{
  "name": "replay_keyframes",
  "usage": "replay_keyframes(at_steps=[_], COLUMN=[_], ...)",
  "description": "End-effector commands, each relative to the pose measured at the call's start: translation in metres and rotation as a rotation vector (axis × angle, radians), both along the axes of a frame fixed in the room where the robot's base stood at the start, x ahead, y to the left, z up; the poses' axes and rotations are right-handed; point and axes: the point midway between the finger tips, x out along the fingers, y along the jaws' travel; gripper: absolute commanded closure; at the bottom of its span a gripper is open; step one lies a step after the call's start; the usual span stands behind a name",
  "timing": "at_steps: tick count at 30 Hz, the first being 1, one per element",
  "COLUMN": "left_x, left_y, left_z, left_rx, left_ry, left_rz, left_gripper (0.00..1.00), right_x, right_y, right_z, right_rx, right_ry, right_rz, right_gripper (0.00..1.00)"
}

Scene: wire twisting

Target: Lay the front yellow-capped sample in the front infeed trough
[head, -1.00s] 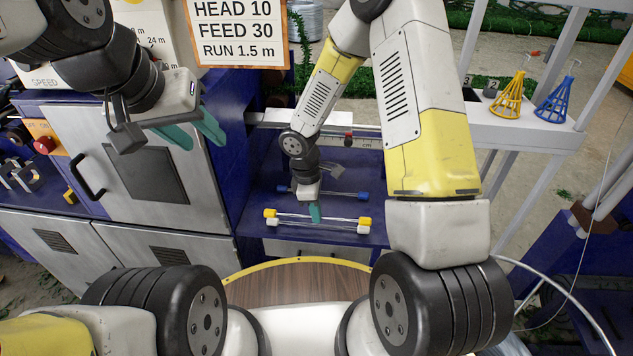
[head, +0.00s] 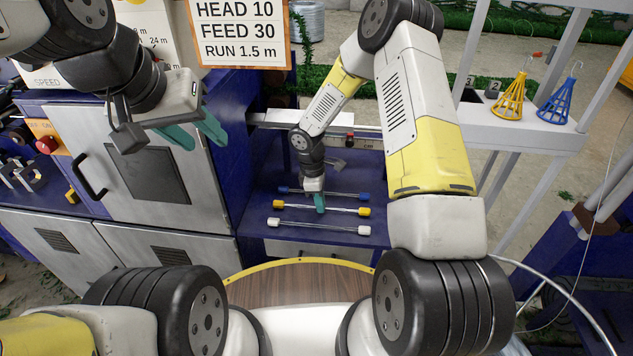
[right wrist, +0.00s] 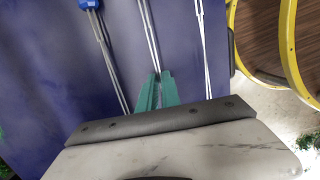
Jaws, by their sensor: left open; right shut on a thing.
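The yellow-capped sample (head: 345,209) is a thin pair of wires with a yellow cap at each end, on or just above the blue shelf in the head view. My right gripper (head: 319,206) is shut on its middle. In the right wrist view the green fingers (right wrist: 156,92) close around the middle wires (right wrist: 148,30); the yellow caps are out of that frame. Whether the sample touches the shelf is unclear. My left gripper (head: 192,134) is open and empty by the grey cabinet. I cannot clearly pick out the front infeed trough.
A white-capped sample (head: 320,226) lies in front of the yellow one, and a blue-capped sample (head: 330,193) behind it. The blue shelf (head: 262,205) bears them. A pale rail with a scale (head: 368,144) is behind. Yellow (head: 508,100) and blue (head: 556,103) wire cones stand right.

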Motion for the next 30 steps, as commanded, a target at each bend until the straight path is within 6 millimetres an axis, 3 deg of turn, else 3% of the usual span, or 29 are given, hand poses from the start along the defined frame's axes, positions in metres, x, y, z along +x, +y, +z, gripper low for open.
replay_keyframes(at_steps=[3,4,6,7,16,20,30], left_x=[0.000,0.000,0.000,0.000,0.000,0.000,0.000], left_y=[0.000,0.000,0.000,0.000,0.000,0.000,0.000], left_z=[0.000,0.000,0.000,0.000,0.000,0.000,0.000], left_rx=[0.000,0.000,0.000,0.000,0.000,0.000,0.000], left_ry=[0.000,0.000,0.000,0.000,0.000,0.000,0.000], left_rz=[0.000,0.000,0.000,0.000,0.000,0.000,0.000], left_gripper=[0.58,0.58,0.58,0.58,0.58,0.58,0.58], right_x=[0.000,0.000,0.000,0.000,0.000,0.001,0.003], right_y=[0.000,0.000,0.000,0.000,0.000,0.001,0.011], right_z=[-0.003,-0.003,-0.003,-0.003,-0.002,0.008,0.077], right_rx=[-0.001,-0.001,-0.001,-0.001,0.000,0.001,0.000], right_ry=[0.001,0.001,0.001,0.001,0.000,-0.002,-0.003], right_rz=[0.000,0.000,0.000,0.000,0.000,0.000,-0.001], right_gripper=[1.00,0.87,0.73,0.71,0.71,0.71,0.71])
